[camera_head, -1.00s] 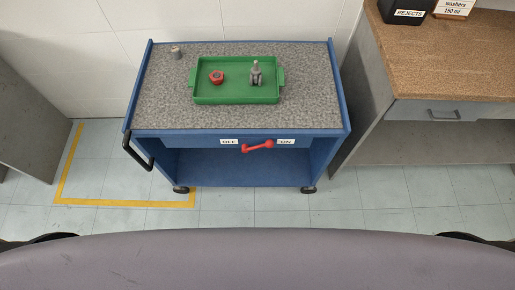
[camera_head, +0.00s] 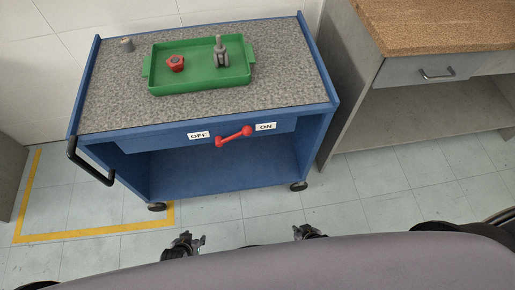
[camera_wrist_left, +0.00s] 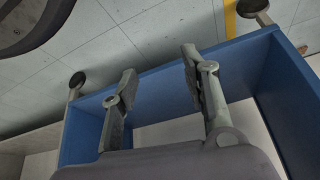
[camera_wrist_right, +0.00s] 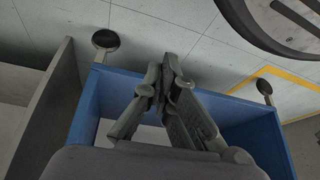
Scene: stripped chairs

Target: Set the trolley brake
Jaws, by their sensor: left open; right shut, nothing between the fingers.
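The blue trolley (camera_head: 215,174) has a grey speckled top and stands in front of me. My left gripper (camera_head: 183,243) is open and empty, low in front of the trolley. My right gripper (camera_head: 308,231) is shut and empty, near the trolley's right front caster. Both are apart from the lever. The wrist views show the left fingers (camera_wrist_left: 160,64) spread and the right fingers (camera_wrist_right: 162,72) together before the trolley.
A green tray (camera_head: 200,84) on the trolley holds a red part (camera_head: 175,63) and a grey caster (camera_head: 221,52). A grey cylinder (camera_head: 127,45) stands beside it. A black handle (camera_head: 90,162) juts from the trolley's left. A workbench (camera_head: 425,75) stands right. Yellow tape (camera_head: 95,235) marks the floor.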

